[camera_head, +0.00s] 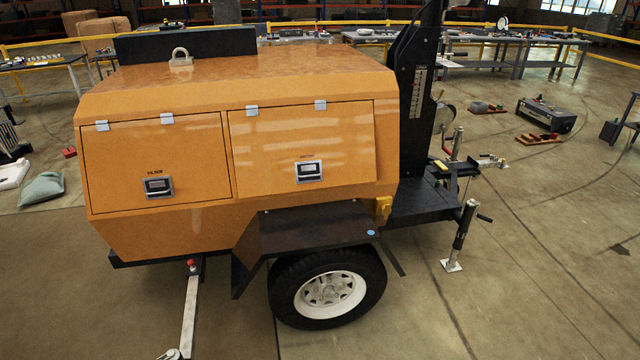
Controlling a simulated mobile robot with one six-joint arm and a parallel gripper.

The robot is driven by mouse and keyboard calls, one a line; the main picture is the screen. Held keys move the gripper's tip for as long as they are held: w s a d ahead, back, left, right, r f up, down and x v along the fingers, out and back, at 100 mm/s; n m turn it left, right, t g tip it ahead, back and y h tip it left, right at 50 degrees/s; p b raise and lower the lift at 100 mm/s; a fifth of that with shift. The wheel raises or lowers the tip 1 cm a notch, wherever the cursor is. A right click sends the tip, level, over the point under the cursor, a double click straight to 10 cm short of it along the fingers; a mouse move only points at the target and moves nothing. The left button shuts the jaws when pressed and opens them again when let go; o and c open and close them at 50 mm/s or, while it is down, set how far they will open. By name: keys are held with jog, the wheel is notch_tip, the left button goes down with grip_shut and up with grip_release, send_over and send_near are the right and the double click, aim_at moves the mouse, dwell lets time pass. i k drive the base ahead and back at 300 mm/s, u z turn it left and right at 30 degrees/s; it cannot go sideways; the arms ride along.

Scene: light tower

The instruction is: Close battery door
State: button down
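An orange light tower trailer fills the middle of the view, with two side doors hinged along their top edges. The right door (270,150) has a silver and black latch (309,171) low in its middle and a small label above it, too small to read surely. It lies against or very close to the body; I cannot tell whether it is fully latched. The left door (200,160) has a similar latch (159,187) and looks flush. My gripper is not in view.
A fender (315,228) and wheel (327,295) stick out below the right door. A white outrigger (190,315) reaches forward at lower left. A jack (461,235) stands at right. The floor in front at lower right is clear. Tables (545,65) stand behind.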

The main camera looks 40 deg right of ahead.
aim_at(321, 145)
jog(key=z, duration=0.15)
jog(key=i, duration=1.1)
jog(key=u, duration=0.35)
